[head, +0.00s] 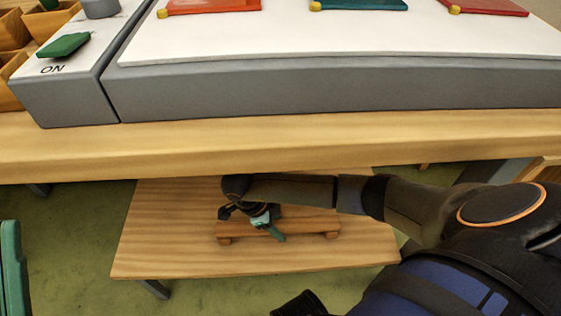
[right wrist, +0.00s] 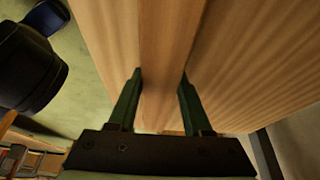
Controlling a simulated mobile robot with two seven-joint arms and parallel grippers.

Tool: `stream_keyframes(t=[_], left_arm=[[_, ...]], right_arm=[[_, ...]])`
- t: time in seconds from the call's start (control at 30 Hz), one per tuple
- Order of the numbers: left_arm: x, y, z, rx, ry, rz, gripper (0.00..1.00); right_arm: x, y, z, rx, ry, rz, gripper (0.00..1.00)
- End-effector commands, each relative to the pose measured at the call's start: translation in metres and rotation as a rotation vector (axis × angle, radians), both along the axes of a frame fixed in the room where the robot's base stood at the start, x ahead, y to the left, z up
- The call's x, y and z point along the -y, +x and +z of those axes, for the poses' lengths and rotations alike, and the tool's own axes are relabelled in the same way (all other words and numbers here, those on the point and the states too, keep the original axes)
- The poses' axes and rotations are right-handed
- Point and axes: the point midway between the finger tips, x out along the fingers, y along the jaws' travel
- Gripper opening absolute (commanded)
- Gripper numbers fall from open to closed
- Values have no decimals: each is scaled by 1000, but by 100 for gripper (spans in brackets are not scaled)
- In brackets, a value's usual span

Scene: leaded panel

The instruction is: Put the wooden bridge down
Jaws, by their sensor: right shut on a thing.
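The wooden bridge (head: 310,224), a reddish-brown plank with a small foot near each end, is level at the low wooden table (head: 170,225) in the head view. Its feet look to be on or just above the tabletop; I cannot tell which. My right gripper (head: 265,222) is shut on the plank's middle from above, and my arm hides part of its far edge. In the right wrist view the plank (right wrist: 165,60) runs between the two green fingers of the right gripper (right wrist: 160,95). My left gripper is not in view.
A higher wooden bench (head: 300,142) overhangs the back of the low table. It carries a grey light box (head: 330,88) with a white top, coloured glass pieces and a switch marked ON. Bare tabletop lies left of and in front of the bridge. A green object (head: 12,270) stands at the left edge.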

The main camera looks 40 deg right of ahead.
Motion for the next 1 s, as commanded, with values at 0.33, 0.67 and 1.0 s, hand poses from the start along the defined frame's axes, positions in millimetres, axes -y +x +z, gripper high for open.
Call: stream_keyframes(t=[0.33,0.67,1.0], left_arm=[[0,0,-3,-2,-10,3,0],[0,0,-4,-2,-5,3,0],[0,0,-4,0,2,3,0]], right_arm=[[-1,0,-4,2,0,0,0],[-1,0,-5,2,-1,0,79],[-1,0,-5,2,-1,0,80]])
